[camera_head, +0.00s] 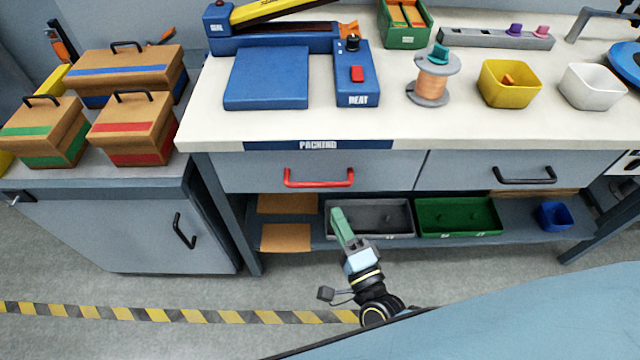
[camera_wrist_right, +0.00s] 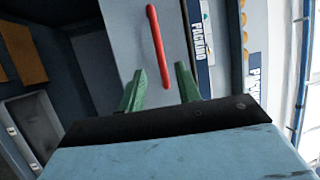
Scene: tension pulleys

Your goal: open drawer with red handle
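The red handle (camera_head: 319,178) is a horizontal bar on the front of the left grey drawer (camera_head: 388,167), below the packing bench top. The drawer looks shut. My right gripper (camera_head: 338,214) has green fingers and is below and in front of the handle, apart from it. In the right wrist view the red handle (camera_wrist_right: 158,45) lies ahead of the two green fingertips (camera_wrist_right: 158,80). The fingers are spread with nothing between them, and the handle is roughly in line with the gap. My left gripper is not in view.
A second drawer with a black handle (camera_head: 524,175) is on the right. The shelf below holds a grey tray (camera_head: 330,231), a green tray (camera_head: 459,232) and a blue bin (camera_head: 554,216). A grey cabinet (camera_head: 110,228) stands at left. The floor before the bench is clear.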

